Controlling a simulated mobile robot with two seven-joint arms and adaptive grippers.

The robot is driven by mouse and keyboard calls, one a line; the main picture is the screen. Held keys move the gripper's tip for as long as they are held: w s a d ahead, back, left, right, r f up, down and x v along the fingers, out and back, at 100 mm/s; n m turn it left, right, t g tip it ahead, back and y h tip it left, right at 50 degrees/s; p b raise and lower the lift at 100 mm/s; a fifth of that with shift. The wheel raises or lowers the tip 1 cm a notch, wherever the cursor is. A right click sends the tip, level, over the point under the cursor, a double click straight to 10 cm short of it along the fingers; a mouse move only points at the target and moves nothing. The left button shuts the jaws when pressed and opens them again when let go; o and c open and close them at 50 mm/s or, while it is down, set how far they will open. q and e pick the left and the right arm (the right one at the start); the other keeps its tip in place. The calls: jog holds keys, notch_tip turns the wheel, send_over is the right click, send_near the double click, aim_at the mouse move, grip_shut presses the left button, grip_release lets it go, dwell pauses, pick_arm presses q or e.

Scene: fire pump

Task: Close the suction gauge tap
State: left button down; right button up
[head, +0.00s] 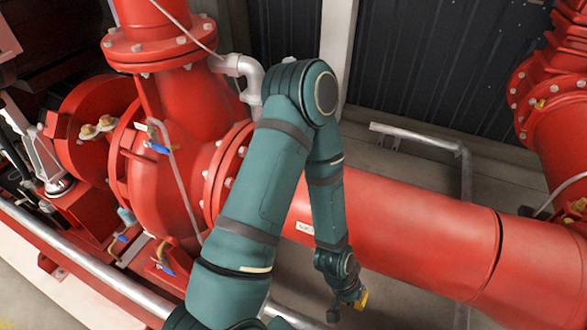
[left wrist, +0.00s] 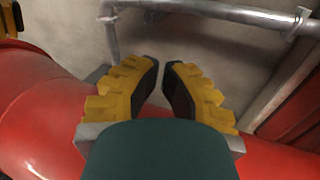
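Several small taps with blue handles are on the red pump in the head view: one upper tap (head: 157,147), one lower tap (head: 165,267) and one at the lower left (head: 121,237). I cannot tell which is the suction gauge tap; no gauge is clearly readable. My left gripper (head: 350,299) hangs low in front of the large red pipe (head: 410,225), well right of these taps. In the left wrist view its two yellow and black fingers (left wrist: 161,68) stand apart with nothing between them. No tap shows there. My right gripper is in neither view.
A grey pipe rail (head: 425,138) stands behind the red pipe; it also shows in the left wrist view (left wrist: 225,14). A white elbow pipe (head: 245,72) joins the pump top. A thin grey tube (head: 177,180) runs down from the upper tap. A long grey rail (head: 85,258) crosses the lower left.

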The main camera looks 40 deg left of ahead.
pick_arm(q)
jog(key=s+a+r+n+g+h+p, duration=0.1)
jog(key=s+a+n+g+p, duration=0.2)
jog(key=s+n, duration=0.5)
notch_tip(320, 180, up, 8)
jog(key=d+n+h+p, duration=0.1)
jog(key=d+n+h, duration=0.1)
jog(key=n+h, duration=0.9)
jog(key=w+a+r+n+t+y+p, duration=0.1)
jog(key=w+a+r+n+t+y, duration=0.2)
jog(key=n+t, duration=0.5)
jog(key=w+a+r+n+t+y+p, duration=0.1)
jog(key=w+a+r+n+t, duration=0.4)
jog(key=n, duration=0.6)
jog(key=w+a+r+n+t+y+p, duration=0.1)
jog(key=w+a+n+t+y, duration=0.1)
jog(key=a+n+t+y, duration=0.4)
jog(key=a+n+y, duration=0.5)
jog(key=a+n, duration=0.2)
jog(key=a, duration=0.3)
jog(key=shift+w+a+n+y, duration=0.15)
jog(key=shift+a+n+y, duration=0.15)
jog(key=shift+a, duration=0.05)
